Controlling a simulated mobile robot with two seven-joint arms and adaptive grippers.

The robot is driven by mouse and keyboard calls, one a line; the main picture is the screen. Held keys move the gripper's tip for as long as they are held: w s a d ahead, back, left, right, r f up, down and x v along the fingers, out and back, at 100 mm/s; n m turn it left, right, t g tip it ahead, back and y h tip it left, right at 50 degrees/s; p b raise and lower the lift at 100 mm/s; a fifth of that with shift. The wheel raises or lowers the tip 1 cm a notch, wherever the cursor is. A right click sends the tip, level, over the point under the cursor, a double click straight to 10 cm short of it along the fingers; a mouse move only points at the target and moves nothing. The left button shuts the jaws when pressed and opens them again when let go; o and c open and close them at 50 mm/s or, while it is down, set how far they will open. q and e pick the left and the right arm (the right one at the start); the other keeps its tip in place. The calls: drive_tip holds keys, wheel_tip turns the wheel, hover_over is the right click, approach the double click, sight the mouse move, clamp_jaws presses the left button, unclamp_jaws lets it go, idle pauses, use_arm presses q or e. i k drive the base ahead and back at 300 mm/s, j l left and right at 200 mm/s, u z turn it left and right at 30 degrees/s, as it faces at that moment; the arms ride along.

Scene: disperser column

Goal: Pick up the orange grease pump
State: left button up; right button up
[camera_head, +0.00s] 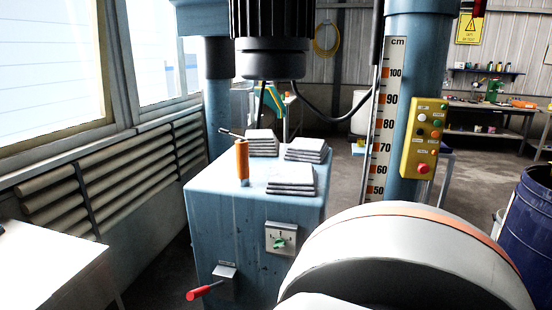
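The orange grease pump (242,161) is a slim upright cylinder. It stands near the left side of the top of a blue machine cabinet (240,218), left of the folded grey cloth stacks. A thin dark lever with a knob extends to the left near the pump's top. Nothing is seen holding the pump. Neither of my grippers shows in the head view.
Three grey stacks (291,180) lie on the cabinet top. A dark motor (270,62) hangs above. A blue column (412,80) with a scale and yellow control box (425,138) stands right. A large pale rounded shape hides the lower right. A white surface (45,262) is lower left.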

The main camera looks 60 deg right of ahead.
sight(242, 147)
drive_tip(key=z, duration=1.85)
